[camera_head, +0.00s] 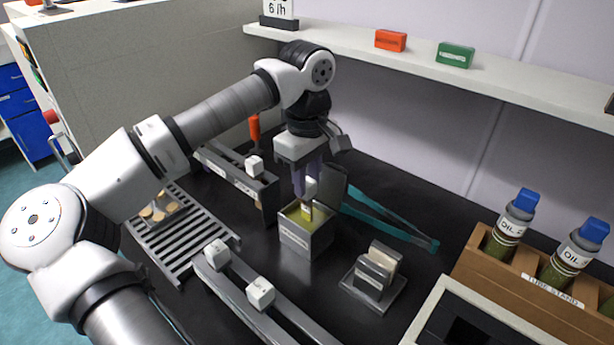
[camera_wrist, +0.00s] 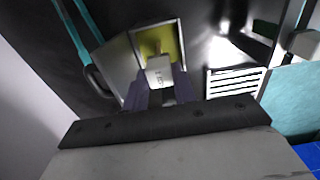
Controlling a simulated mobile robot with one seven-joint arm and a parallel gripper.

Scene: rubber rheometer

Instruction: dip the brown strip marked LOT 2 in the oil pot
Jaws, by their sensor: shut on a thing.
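The oil pot (camera_head: 300,246) is a square grey metal box with yellow-green oil inside, standing on the black bench. My gripper (camera_head: 307,192) is right above its opening, pointing down, shut on a strip's white labelled block. The brown strip (camera_head: 308,213) hangs below the fingers into the pot's mouth. In the wrist view the white block (camera_wrist: 159,73) sits between my fingers, its marking too blurred to read. The strip's brown part (camera_wrist: 157,48) shows against the yellow oil (camera_wrist: 170,40). How deep its lower end is in the oil cannot be told.
Rails with white blocks (camera_head: 261,292) and a slatted rack (camera_head: 185,240) stand to the left and front. Teal tongs (camera_head: 395,223) lie behind right. A small holder (camera_head: 373,278) stands right of the pot. A wooden tube stand (camera_head: 530,290) with oil bottles is far right.

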